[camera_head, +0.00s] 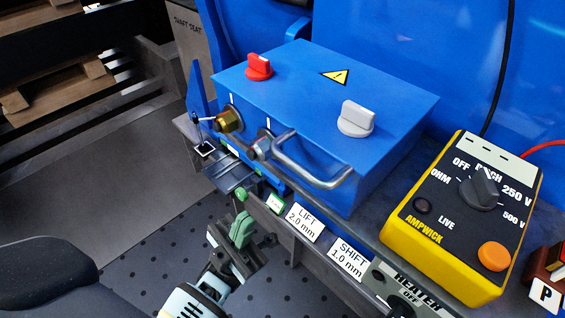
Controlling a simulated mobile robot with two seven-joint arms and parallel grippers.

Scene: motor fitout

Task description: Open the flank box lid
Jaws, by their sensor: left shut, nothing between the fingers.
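The blue flank box (390,165) stands on a grey ledge in the middle of the view, and its flat top lid (300,85) looks shut. A grey bar handle (312,170) sticks out along the front edge. A red knob (260,67), a grey knob (356,119) and a yellow warning triangle (336,77) are on the top. My left gripper (242,218), with green fingers, is shut and empty. In the picture it is below and left of the handle, apart from it. My right gripper is not in view.
A brass fitting (229,119) and a steel fitting (260,147) project from the box's front. A yellow meter (449,230) stands close on the right. Labels marked LIFT (297,216) and SHIFT (347,259) line the ledge. The dotted dark floor (150,262) is clear.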

